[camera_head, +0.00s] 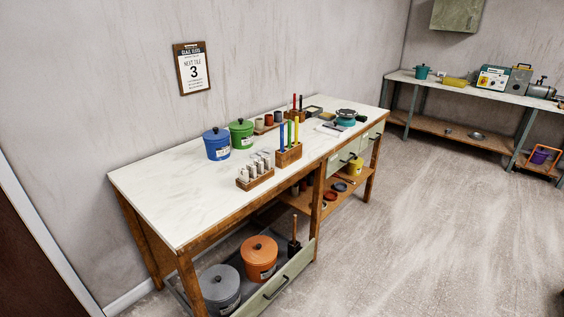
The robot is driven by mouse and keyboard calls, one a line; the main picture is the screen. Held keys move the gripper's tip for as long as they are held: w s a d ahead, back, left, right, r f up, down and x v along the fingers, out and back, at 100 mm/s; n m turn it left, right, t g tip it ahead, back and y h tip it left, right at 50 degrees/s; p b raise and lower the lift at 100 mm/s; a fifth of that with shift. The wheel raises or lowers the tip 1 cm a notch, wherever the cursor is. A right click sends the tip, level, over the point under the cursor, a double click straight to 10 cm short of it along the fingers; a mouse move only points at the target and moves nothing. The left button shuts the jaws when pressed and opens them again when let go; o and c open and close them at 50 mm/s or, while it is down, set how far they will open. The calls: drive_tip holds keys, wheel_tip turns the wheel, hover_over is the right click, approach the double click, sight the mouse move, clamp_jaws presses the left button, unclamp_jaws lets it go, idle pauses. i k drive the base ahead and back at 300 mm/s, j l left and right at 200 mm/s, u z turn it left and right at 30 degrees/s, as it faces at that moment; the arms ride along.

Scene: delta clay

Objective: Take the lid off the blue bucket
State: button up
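The blue bucket (217,150) stands upright on the white-topped workbench, near the wall and left of a green bucket. Its blue lid (215,133) with a dark knob sits on top, so the inside is hidden. A white label is on the bucket's front. My gripper is not in view.
The workbench (165,204) has a bare left end. A green lidded bucket (241,133) stands close beside the blue one. A wooden block of white pieces (255,170) and a marker holder (288,154) are in front. An open lower drawer (275,286) juts out. Floor at right is clear.

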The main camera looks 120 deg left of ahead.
sight(216, 134)
drive_tip(key=u, duration=0.5)
drive_tip(key=k+j+u, duration=0.1)
drive_tip(key=u, duration=0.35)
drive_tip(key=j+u, duration=0.15)
drive_tip(key=u, duration=0.35)
drive_tip(key=j+u, duration=0.1)
drive_tip(key=u, duration=0.35)
drive_tip(key=j+u, duration=0.75)
drive_tip(key=i+j+u, duration=0.2)
drive_tip(key=j+u, duration=0.15)
drive_tip(key=i+j, duration=0.1)
drive_tip(key=j, duration=0.2)
drive_tip(key=i+j, duration=0.1)
drive_tip(key=j, duration=0.45)
drive_tip(key=i+u, duration=0.05)
